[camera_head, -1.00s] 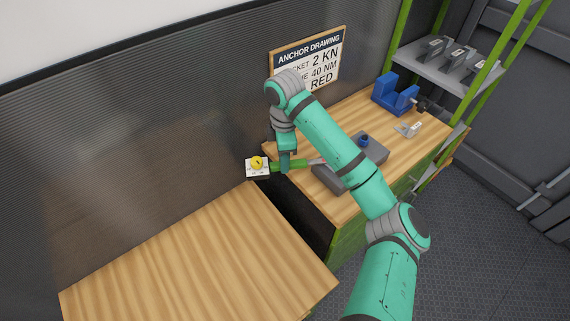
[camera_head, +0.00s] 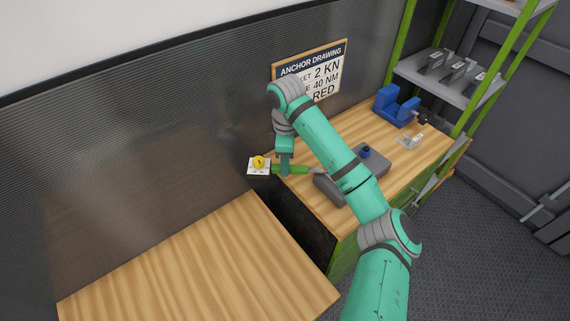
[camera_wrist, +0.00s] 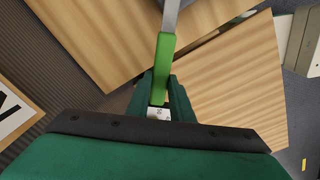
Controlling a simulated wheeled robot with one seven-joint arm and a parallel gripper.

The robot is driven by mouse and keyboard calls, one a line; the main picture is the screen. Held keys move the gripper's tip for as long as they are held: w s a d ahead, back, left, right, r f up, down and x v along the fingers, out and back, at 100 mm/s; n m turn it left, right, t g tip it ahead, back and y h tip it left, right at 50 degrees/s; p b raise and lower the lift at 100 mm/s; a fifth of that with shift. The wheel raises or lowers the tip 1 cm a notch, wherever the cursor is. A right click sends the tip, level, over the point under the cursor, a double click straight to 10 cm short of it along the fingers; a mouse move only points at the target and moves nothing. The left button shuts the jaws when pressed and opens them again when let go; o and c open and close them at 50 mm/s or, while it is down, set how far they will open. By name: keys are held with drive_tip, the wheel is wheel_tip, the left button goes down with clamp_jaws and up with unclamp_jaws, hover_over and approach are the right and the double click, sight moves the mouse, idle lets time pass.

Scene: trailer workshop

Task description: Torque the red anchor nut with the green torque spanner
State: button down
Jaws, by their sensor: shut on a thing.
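The green torque spanner (camera_head: 293,170) has a green handle and a pale grey shank. My gripper (camera_head: 285,171) is shut on the handle, above the gap between two benches. In the wrist view my gripper's fingers (camera_wrist: 160,98) close around the handle (camera_wrist: 164,62), and the shank (camera_wrist: 171,14) runs out of the top. A white plate with a yellow round piece (camera_head: 258,163) is by the handle's left end. The shank points toward a grey block (camera_head: 333,190) on the far bench, partly behind my arm. I cannot see the red anchor nut or the spanner's working end.
The near wooden bench (camera_head: 200,265) is bare. The far bench (camera_head: 335,221) carries a blue vise-like fixture (camera_head: 395,105), a blue piece (camera_head: 365,152) and a small silver bracket (camera_head: 411,142). An anchor drawing board (camera_head: 310,72) stands by the wall, and a green-framed shelf (camera_head: 450,81) stands right.

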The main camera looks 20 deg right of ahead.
drive_tip(key=shift+r, duration=1.1)
drive_tip(key=s+d+n, duration=0.2)
drive_tip(key=s+n, duration=0.5)
drive_tip(key=s, duration=0.2)
drive_tip(key=s+d+n, duration=0.2)
drive_tip(key=s+n, duration=0.4)
drive_tip(key=s, duration=0.2)
drive_tip(key=shift+s+d+n, duration=0.3)
drive_tip(key=shift+s+n, duration=0.1)
drive_tip(key=shift+f, duration=1.15)
idle(0.3)
drive_tip(key=w+a+m, duration=0.5)
drive_tip(key=w+m, duration=0.6)
drive_tip(key=w, duration=0.3)
drive_tip(key=shift+w+a, duration=0.15)
drive_tip(key=shift+a, duration=0.05)
idle(1.4)
